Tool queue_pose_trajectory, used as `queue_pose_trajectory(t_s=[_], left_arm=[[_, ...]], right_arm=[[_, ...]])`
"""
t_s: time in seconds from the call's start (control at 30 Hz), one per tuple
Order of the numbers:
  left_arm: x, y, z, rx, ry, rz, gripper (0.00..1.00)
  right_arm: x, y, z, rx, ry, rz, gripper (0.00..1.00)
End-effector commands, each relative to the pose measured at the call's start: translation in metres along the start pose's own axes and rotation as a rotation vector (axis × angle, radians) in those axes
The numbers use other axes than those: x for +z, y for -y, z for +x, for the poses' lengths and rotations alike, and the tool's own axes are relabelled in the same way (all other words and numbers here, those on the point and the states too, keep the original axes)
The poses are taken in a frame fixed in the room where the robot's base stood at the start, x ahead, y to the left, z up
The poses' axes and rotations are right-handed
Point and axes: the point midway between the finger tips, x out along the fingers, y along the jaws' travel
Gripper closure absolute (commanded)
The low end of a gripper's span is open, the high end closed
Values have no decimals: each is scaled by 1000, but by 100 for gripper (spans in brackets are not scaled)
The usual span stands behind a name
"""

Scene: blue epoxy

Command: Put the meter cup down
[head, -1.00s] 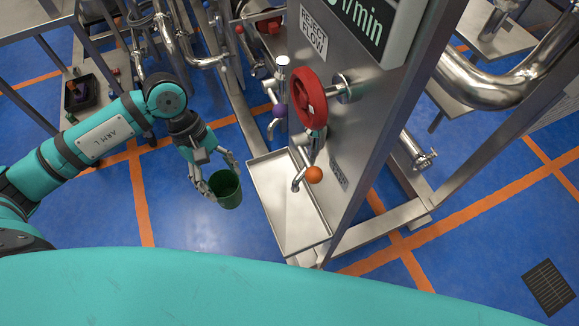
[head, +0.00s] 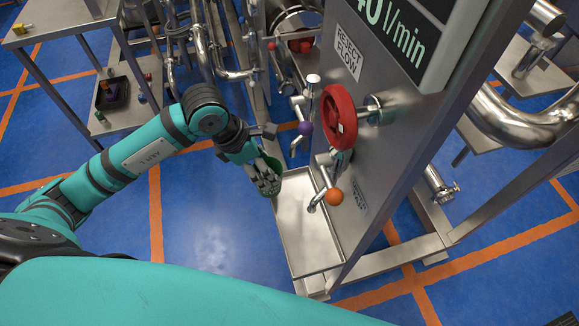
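The meter cup (head: 294,183) is dark green and partly hidden behind my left gripper. My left gripper (head: 268,182) comes in from the left with its fingers at the cup's near side, and it appears shut on the cup. Cup and gripper are over the far left part of the metal drip tray (head: 310,250). Whether the cup's base touches the tray is hidden. My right gripper is not in view.
A steel panel marked REJECT FLOW (head: 348,52) rises right of the tray. A red handwheel (head: 340,117), an orange-knobbed tap (head: 334,197) and a purple-knobbed tap (head: 305,128) stick out near it. The tray's near part is empty. A black bin (head: 112,95) stands on the left stand.

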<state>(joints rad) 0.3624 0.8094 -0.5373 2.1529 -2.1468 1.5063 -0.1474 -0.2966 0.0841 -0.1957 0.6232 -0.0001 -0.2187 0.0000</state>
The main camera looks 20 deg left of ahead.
Motion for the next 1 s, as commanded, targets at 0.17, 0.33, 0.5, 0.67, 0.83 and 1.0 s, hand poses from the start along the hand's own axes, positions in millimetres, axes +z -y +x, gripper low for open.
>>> queue_pose_trajectory(t_s=[0.17, 0.33, 0.5, 0.67, 0.83, 1.0], left_arm=[[18, 0, 20, -1, 0, 1, 64], [27, 0, 32, -2, 1, 0, 64], [38, 0, 53, -3, -2, -1, 64], [39, -1, 58, 1, -3, 1, 64], [39, 0, 58, 1, -2, 1, 64], [38, 0, 60, 0, -2, 1, 28]], right_arm=[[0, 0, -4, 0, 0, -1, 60], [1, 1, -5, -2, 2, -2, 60], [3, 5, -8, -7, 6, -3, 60], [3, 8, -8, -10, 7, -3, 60], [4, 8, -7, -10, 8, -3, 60], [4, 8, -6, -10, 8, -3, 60]])
